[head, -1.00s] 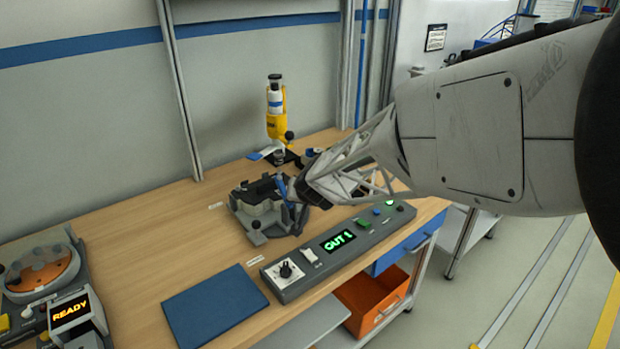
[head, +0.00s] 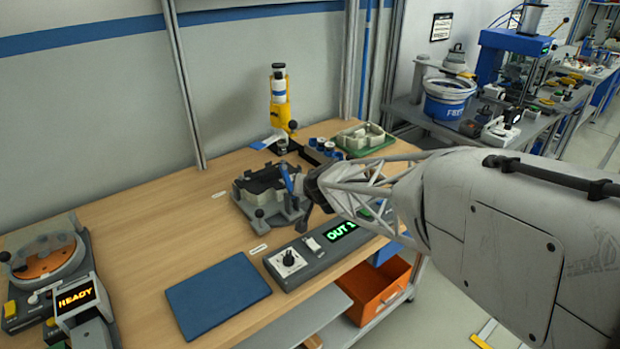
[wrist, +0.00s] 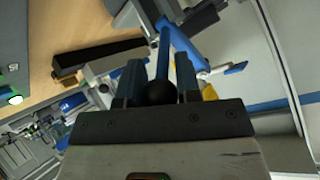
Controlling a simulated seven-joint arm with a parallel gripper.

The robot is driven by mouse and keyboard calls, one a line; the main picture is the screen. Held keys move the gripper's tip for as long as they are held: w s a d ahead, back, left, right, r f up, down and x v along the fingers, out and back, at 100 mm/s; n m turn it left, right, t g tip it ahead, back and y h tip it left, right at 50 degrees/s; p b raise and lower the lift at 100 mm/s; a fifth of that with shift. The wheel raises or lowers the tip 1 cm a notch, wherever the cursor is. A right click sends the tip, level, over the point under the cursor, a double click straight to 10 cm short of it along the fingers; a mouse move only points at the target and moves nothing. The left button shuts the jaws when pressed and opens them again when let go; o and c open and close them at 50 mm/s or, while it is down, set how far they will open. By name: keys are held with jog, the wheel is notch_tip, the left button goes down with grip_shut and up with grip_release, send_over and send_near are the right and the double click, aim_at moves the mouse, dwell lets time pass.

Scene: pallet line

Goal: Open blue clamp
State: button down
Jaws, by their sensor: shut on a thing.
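The blue clamp (head: 287,178) is a blue lever on the right side of a grey fixture (head: 250,208) on the wooden bench. In the head view the lever stands tilted at the fixture's edge. My gripper (head: 307,186) is at the lever, coming from the right. In the wrist view the blue lever (wrist: 163,55) runs between my two fingers, with a black ball knob (wrist: 160,93) at its near end. My gripper (wrist: 159,85) is shut on this handle. The fingertips are small and partly hidden in the head view.
A grey control box (head: 300,262) with a green "OUT 1" display lies in front of the fixture, partly under my arm. A blue mat (head: 218,294) lies left of it. A yellow dispenser (head: 280,115) stands behind. A green tray (head: 364,140) is at the back right.

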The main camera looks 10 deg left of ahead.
jog(key=shift+f, duration=0.1)
dwell(0.5)
dwell(0.3)
jog(key=c, duration=0.8)
grip_release()
jog(key=shift+s+d, duration=0.1)
jog(key=shift+v, duration=3.85)
jog(key=shift+f, duration=0.1)
